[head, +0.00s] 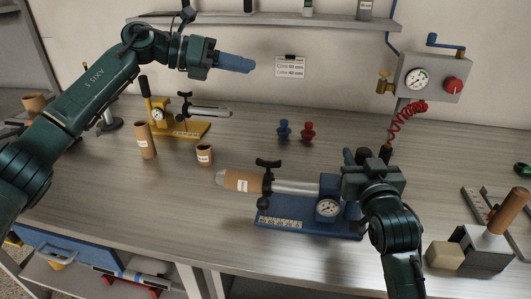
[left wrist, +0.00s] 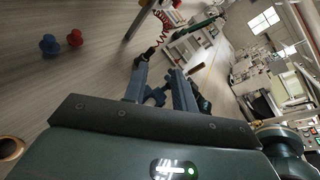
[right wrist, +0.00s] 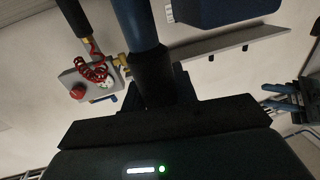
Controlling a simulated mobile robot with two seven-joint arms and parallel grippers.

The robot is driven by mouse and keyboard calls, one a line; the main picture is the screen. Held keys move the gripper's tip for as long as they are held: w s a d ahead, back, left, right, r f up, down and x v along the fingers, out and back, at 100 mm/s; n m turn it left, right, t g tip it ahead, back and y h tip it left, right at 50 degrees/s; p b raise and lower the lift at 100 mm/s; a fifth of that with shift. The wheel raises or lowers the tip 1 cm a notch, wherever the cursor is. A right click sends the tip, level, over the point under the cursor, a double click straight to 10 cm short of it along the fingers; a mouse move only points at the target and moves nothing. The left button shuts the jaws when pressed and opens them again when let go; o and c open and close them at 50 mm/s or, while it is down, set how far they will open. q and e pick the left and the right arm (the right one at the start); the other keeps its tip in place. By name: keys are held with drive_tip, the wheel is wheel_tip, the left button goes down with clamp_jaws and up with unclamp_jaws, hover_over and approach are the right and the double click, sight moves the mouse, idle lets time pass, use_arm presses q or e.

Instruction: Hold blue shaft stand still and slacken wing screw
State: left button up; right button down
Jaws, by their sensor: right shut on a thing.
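The blue shaft stand (head: 270,223) lies at the front middle of the bench in the head view, with a round gauge (head: 327,208) on it. Its metal shaft (head: 295,187) points left and carries a brown paper core (head: 240,180). A black wing screw (head: 268,163) sits at the core's right end, on top of the shaft. My right gripper (head: 358,163) is at the stand's right end, shut on the stand's handle; a blue post with a black sleeve (right wrist: 152,75) shows there in the right wrist view. My left gripper (head: 235,63) is open and empty, high above the bench; its spread fingers show in its wrist view (left wrist: 160,88).
A yellow stand (head: 185,129) is at the back left, with brown cores (head: 146,140) near it. Small blue (head: 283,131) and red (head: 307,132) pieces stand behind the blue stand. A grey gauge box (head: 432,77) hangs at right. A wooden-handled block (head: 483,248) is at front right.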

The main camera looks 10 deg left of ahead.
sight(268, 163)
use_arm(q)
drive_tip(key=s+d+f+m+g+y, duration=0.1)
drive_tip(key=s+d+f+m+y, duration=0.1)
drive_tip(key=f, duration=0.3)
drive_tip(key=s+d+f+m+g+y, duration=0.2)
drive_tip(key=f+m+y, duration=0.2)
drive_tip(key=f, duration=0.2)
drive_tip(key=s+d+f+m+g+y, duration=0.2)
drive_tip(key=f+m+y, duration=0.1)
drive_tip(key=f+m, duration=0.1)
drive_tip(key=shift+s+d+f, duration=0.15)
drive_tip(key=shift+d+f, duration=0.05)
drive_tip(key=shift+f, duration=0.2)
drive_tip(key=shift+s+d+f, duration=0.1)
drive_tip(key=shift+d+f, duration=0.1)
drive_tip(key=shift+f, duration=0.2)
clamp_jaws()
